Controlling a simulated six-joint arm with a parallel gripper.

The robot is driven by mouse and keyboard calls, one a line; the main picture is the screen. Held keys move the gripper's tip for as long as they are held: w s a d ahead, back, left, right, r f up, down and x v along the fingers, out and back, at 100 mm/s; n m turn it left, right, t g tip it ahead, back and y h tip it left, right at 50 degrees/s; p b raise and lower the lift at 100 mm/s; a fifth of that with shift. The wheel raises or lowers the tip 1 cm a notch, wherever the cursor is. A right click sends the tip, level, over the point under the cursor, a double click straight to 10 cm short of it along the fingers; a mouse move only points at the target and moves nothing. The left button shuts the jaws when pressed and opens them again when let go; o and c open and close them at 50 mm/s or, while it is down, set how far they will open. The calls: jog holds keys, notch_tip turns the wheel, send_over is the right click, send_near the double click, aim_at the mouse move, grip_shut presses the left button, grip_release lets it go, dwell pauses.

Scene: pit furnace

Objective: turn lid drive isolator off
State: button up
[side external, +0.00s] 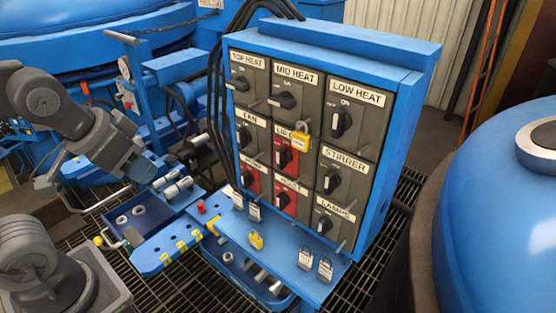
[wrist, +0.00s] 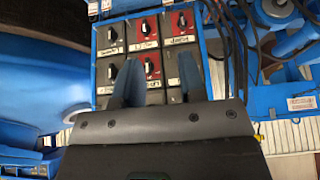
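The lid drive isolator (side external: 285,158) is the red panel with a black rotary handle in the middle of the cabinet. Its handle looks roughly upright in the side view. Its label, starting "LID D", is partly covered by a yellow padlock (side external: 301,139). In the wrist view the cabinet appears upside down, and a red switch (wrist: 151,66), likely this one, shows between my fingers. My gripper (wrist: 159,70) is open with nothing between its fingers, apart from the panel. In the side view my arm is left of the cabinet, and its fingers are hard to make out.
The blue cabinet (side external: 398,130) carries several other switches, including the stirrer (side external: 332,180) and two more red panels. A shelf (side external: 285,268) below holds a yellow padlock (side external: 256,240) and tags. Black cables hang at its left. A blue tank (side external: 500,210) stands right.

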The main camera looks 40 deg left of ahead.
jog(key=shift+w+f+m+g+y, duration=0.15)
jog(key=shift+w+m+g+y, duration=0.15)
jog(key=shift+w+g, duration=0.1)
jog(key=shift+c, duration=1.4)
jog(key=w+m+y, duration=0.1)
jog(key=w, duration=0.1)
jog(key=w+f+m+g+y, duration=0.1)
jog(key=w+y, duration=0.1)
jog(key=w+d+g+y, duration=0.1)
jog(key=w, duration=0.1)
jog(key=shift+d+f+m, duration=0.1)
jog(key=shift+f+m, duration=0.25)
jog(key=shift+m, duration=0.05)
grip_shut()
jog(key=w+d+f+m+t+y, duration=0.35)
jog(key=w+d+t, duration=0.2)
jog(key=d, duration=0.45)
jog(key=w+d+f+m+t+y, duration=0.2)
jog(key=w+d+f+t+y, duration=0.25)
jog(key=d, duration=0.65)
send_near(285, 149)
jog(key=x, duration=0.5)
jog(key=shift+w+d, duration=0.15)
jog(key=shift+w, duration=0.4)
jog(key=shift+a, duration=0.6)
